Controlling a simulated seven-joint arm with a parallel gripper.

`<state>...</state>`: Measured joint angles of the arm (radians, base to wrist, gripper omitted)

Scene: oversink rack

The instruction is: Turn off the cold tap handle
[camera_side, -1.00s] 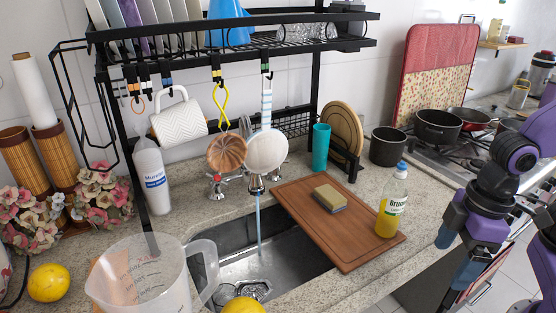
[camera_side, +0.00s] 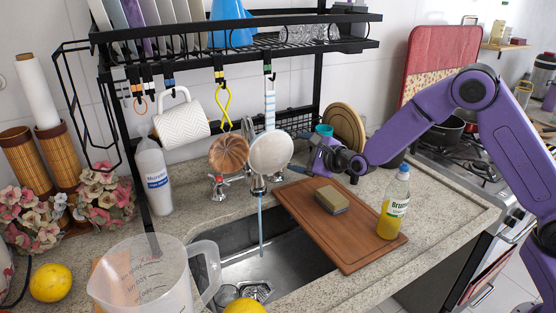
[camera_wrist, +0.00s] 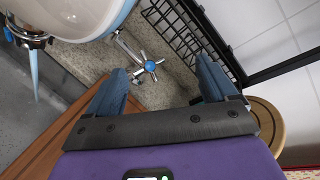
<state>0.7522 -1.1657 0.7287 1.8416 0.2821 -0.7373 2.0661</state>
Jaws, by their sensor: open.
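The cold tap handle is a chrome cross with a blue centre (camera_wrist: 150,66). In the wrist view it appears between my fingertips, nearer the left one, apparently beyond them. In the side view I cannot make it out clearly behind the hanging pan. My gripper (camera_wrist: 160,66) is open with nothing held. It also shows in the side view (camera_side: 298,170), low behind the cutting board and right of the faucet, pointing left. A water stream (camera_side: 260,225) runs from the faucet into the sink, and it shows in the wrist view (camera_wrist: 34,72).
A white pan (camera_side: 269,152) hangs just left of my gripper. The black rack (camera_side: 318,95) stands behind. The cutting board (camera_side: 315,235) carries a sponge (camera_side: 331,199) and a soap bottle (camera_side: 393,205). The red-marked handle (camera_side: 217,182) is left of the faucet.

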